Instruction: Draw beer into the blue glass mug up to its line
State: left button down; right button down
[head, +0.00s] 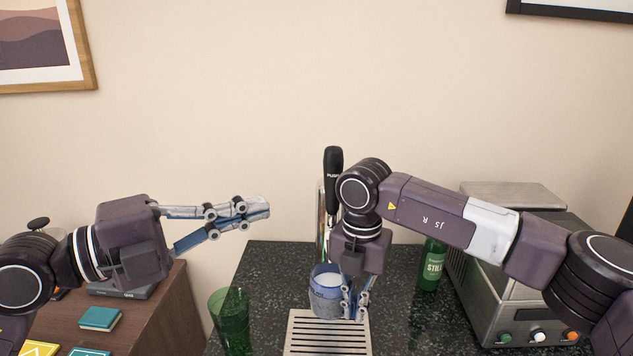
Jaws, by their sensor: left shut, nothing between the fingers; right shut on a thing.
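The blue glass mug (323,294) is upright at the back of the metal drip tray (318,342), below the beer tap (322,222). A pale whitish area shows inside it; the line and exact level are too small to tell. The tap has a tall black handle (333,178) that looks upright. My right gripper (356,312) points down and is shut on the mug at its right side, hiding part of it. My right wrist hides the spout. My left gripper (262,208) is shut and empty, in the air left of the tap.
A green glass (231,318) stands on the dark counter (272,268) at the left. A green bottle (431,268) stands behind my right arm, beside a metal machine (515,300) with buttons. A lower wooden cabinet (165,310) with books is at the left.

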aim_at(333, 180)
pick_arm(q)
jog(key=w+a+x, duration=0.1)
jog(key=w+x, duration=0.1)
jog(key=x, duration=1)
jog(key=shift+w, duration=0.3)
jog(key=shift+w+a+r, duration=0.1)
